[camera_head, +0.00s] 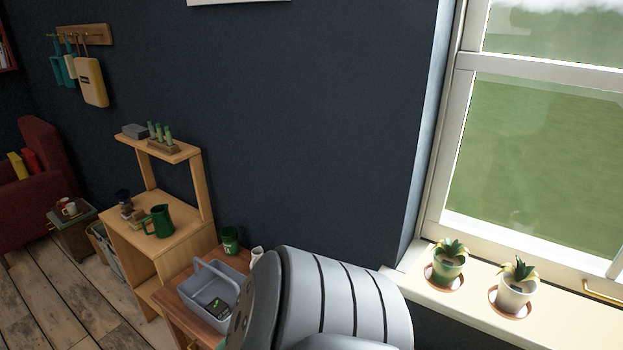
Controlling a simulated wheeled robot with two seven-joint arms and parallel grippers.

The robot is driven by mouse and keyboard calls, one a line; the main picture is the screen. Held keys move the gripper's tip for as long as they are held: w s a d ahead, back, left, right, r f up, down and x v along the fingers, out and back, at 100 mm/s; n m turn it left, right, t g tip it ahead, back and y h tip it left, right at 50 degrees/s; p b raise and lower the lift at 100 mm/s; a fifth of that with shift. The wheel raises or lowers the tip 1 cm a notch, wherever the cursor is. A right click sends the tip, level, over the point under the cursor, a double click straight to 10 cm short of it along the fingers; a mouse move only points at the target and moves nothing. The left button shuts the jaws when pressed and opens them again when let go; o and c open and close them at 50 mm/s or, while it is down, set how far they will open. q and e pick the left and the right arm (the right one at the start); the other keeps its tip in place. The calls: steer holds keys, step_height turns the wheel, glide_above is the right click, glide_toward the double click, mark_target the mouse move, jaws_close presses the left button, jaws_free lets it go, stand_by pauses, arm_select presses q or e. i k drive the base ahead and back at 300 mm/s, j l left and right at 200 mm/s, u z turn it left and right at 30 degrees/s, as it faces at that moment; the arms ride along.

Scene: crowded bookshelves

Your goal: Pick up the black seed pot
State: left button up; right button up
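A small dark pot (123,197), black or very dark blue, stands at the back left of the wooden potting bench (165,240). It may be the black seed pot, but it is too small to be sure. A green watering jug (158,221) stands to its right, and small brown items (132,214) sit in front of it. Neither gripper is in view. A large grey-white rounded link of mine fills the bottom centre and hides part of the low table.
A grey basket (212,288) with a dark green item inside sits on a reddish-brown table (178,306), a green pot (230,240) behind it. Two potted plants (447,262) (514,288) stand on the windowsill. A red armchair (40,180) is at far left; wooden floor (60,305) is clear.

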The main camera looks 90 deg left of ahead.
mark_target(221, 313)
steer(key=u, duration=3.5)
steer(key=k+l+u, duration=0.1)
steer(key=k+l, duration=0.25)
steer(key=k, duration=0.2)
